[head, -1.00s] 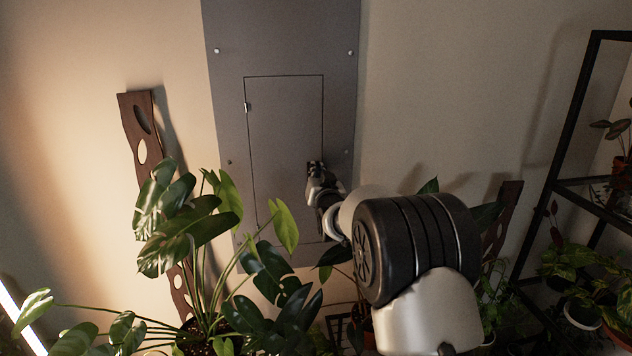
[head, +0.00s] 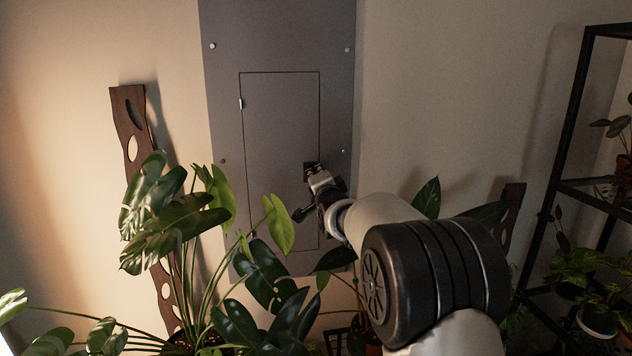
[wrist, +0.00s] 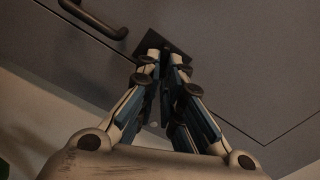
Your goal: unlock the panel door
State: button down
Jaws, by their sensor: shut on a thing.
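The panel door (head: 280,125) is a grey rectangle, flush and closed in the tall grey panel (head: 226,120). My gripper (head: 315,170) is at its lower right edge. In the wrist view my gripper (wrist: 165,60) has its fingertips close together at a dark square lock plate (wrist: 178,46) on the door. They are shut on a small lock part there, which the fingers hide. A dark bar handle (wrist: 95,20) shows at the upper left of the wrist view, apart from the fingers.
A large leafy plant (head: 180,215) stands in front of the panel at the left, with leaves near my arm. A wavy wooden board (head: 130,125) leans on the wall. A black shelf rack (head: 570,130) with plants stands at the right. The wall above my arm is clear.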

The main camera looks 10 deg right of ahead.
jog(key=shift+f+m+b, duration=0.15)
jog(key=shift+m+b, duration=0.15)
jog(key=shift+m, duration=0.85)
jog(key=shift+f+m+b, duration=0.1)
jog(key=shift+m+b, duration=0.2)
jog(key=shift+m, duration=0.85)
jog(key=c, duration=1.7)
grip_release()
jog(key=s, duration=1.2)
jog(key=shift+d, duration=0.1)
